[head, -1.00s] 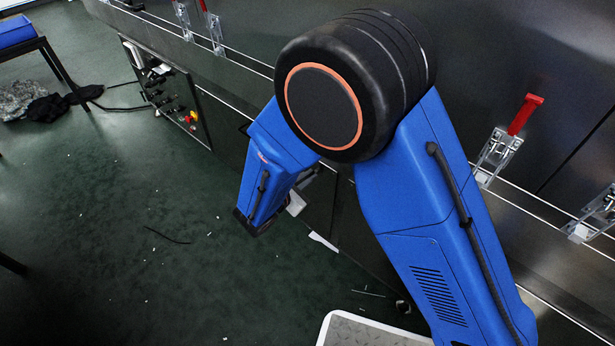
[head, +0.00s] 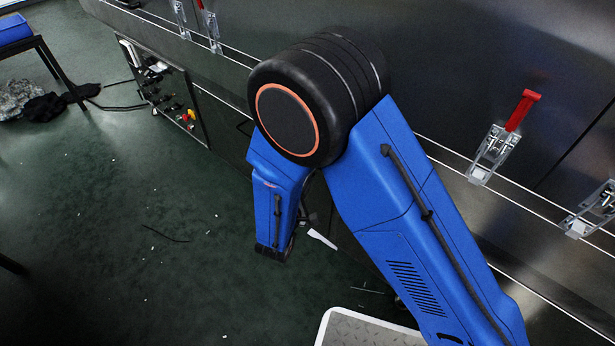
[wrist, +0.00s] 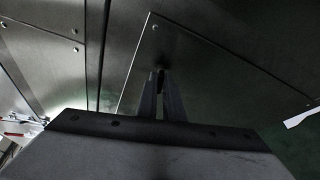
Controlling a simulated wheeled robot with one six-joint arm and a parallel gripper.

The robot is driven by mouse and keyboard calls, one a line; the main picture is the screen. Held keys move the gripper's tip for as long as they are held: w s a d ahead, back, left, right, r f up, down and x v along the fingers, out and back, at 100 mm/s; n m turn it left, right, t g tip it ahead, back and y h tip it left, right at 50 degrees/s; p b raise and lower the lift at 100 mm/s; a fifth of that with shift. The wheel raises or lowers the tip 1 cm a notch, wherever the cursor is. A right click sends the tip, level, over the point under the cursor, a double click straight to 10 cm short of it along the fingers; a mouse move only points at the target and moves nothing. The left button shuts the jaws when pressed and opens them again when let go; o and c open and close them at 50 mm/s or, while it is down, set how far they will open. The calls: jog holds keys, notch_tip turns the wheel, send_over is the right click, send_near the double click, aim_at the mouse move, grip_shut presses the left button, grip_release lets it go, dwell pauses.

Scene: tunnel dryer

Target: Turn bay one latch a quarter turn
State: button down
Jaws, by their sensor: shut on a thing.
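My gripper (wrist: 159,80) shows in the wrist view, its two narrow fingers pointing at a grey metal panel (wrist: 195,65). The fingers are shut on a small dark thing between their tips, close to the panel's near edge. It appears to be the latch, but it is too dark and too covered by the fingers to tell its shape or how far it is turned. In the head view my blue arm hides the gripper and this latch. No bay number is readable.
Red-handled toggle clamps (head: 497,143) line the steel dryer wall (head: 450,60). An open control box (head: 165,92) is at the left. A white-edged plate (head: 365,328) lies at the bottom. The green floor (head: 110,220) is mostly clear, with scraps and a dark strip.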

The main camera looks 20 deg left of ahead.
jog(key=shift+f+m+t, duration=0.2)
jog(key=shift+m+t, duration=0.4)
jog(key=shift+m, duration=0.7)
jog(key=shift+d, duration=0.1)
jog(key=c, duration=1.9)
grip_release()
jog(key=shift+s, duration=0.1)
jog(key=s, duration=1.7)
jog(key=shift+s, duration=0.2)
